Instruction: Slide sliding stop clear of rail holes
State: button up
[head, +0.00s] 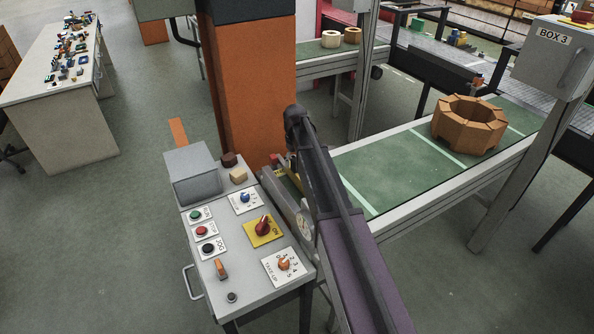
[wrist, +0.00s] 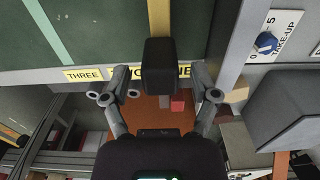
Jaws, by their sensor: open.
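A black block (wrist: 160,66), which looks like the sliding stop, stands at the label strip along the conveyor's edge in the wrist view. Yellow labels show beside it: THREE (wrist: 84,73) at left, and others partly covered by the block and fingers. My gripper (wrist: 156,96) is open, with one fingertip to each side of the block's lower end. I cannot tell whether they touch it; a gap shows on both sides. The rail holes cannot be made out. In the head view my arm hides most of this spot.
The control panel (head: 257,292) with knobs, buttons and a grey box (head: 194,173) stands close left of my arm. An orange pillar (head: 253,90) rises behind. A brown ring of bricks (head: 469,125) sits on the green conveyor (head: 400,165) at right.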

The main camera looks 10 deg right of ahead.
jog(key=shift+f+b, duration=0.85)
jog(key=shift+f, duration=0.3)
grip_shut()
jog(key=shift+d, duration=0.15)
